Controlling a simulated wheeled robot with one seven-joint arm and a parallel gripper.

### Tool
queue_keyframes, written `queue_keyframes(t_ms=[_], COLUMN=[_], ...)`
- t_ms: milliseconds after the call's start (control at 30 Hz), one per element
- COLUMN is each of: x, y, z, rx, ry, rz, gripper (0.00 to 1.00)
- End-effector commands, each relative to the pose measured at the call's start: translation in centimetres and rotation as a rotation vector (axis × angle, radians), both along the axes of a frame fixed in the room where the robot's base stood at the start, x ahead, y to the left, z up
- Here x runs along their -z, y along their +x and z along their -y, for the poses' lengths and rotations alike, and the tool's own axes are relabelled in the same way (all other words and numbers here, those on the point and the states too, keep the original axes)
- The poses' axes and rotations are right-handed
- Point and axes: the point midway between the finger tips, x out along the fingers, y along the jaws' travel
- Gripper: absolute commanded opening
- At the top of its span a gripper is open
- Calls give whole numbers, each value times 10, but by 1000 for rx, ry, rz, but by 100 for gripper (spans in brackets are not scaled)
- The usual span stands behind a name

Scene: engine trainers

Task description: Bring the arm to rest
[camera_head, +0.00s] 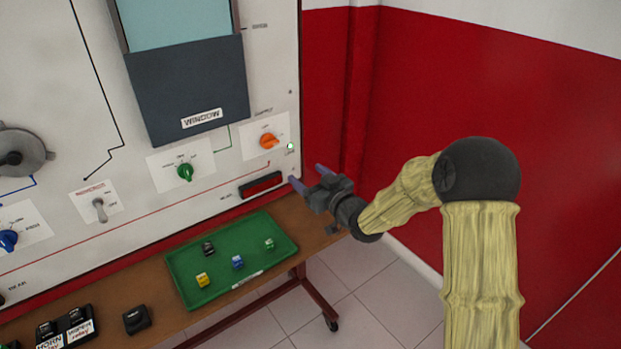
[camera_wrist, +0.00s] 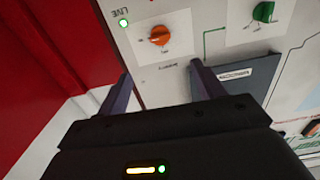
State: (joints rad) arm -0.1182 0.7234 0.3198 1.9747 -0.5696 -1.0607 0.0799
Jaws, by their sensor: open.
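My gripper (camera_head: 308,176) is open and empty in the head view, its two purple-grey fingers pointing up and left toward the white trainer panel (camera_head: 80,150). It hangs in front of the panel's lower right corner, above the table's right end. In the wrist view my gripper (camera_wrist: 160,85) shows both fingers apart with nothing between them. Beyond the fingers is the orange supply knob (camera_head: 268,140), also seen in the wrist view (camera_wrist: 159,36). The small light by it (camera_head: 290,147) glows green. My arm is bent at the elbow, on the right.
A green tray (camera_head: 183,263) with several small coloured cubes lies on the brown table (camera_head: 170,316) below my gripper. Black switches (camera_head: 137,319) stand at the front left. A red wall (camera_head: 440,90) is behind and to the right. The floor (camera_head: 375,290) at right is clear.

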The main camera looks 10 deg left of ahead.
Motion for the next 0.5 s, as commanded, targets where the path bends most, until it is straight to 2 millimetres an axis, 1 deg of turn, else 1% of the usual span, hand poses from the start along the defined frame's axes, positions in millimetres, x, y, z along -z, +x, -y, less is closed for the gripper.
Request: queue_keyframes(t_ms=[267,367,467,500], x=[-1,0,3,5], y=[-1,0,0,0], z=[1,4,17,26], rx=[0,8,44,67], ry=[1,-12,-61,-95], rz=[1,-6,-40,-63], gripper=[68,68,68,68])
